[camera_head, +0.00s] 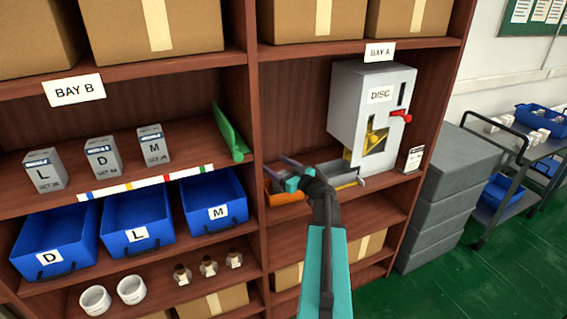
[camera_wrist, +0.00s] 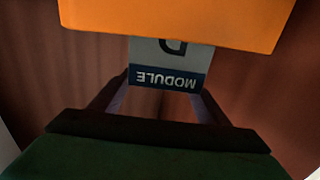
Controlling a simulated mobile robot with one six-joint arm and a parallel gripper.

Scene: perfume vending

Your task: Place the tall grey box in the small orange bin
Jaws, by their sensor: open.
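The small orange bin (camera_head: 286,198) sits on the Bay A shelf, left of the dispenser. Its orange wall (camera_wrist: 175,18) fills the top of the wrist view. A grey box with a dark blue "MODULE" band and a letter D (camera_wrist: 172,62) shows upside down there, its lower part hidden behind the orange wall, so it appears to stand in the bin. My gripper (camera_head: 279,171) is open at the bin. In the wrist view my fingers (camera_wrist: 158,96) lie on either side of the box's top end; I cannot tell whether they touch it. The box is not clear in the head view.
The grey DISC dispenser (camera_head: 370,115) stands right of my gripper, with a tray below. Bay B holds boxes L (camera_head: 44,168), D (camera_head: 103,157) and M (camera_head: 154,145) above blue bins (camera_head: 137,220).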

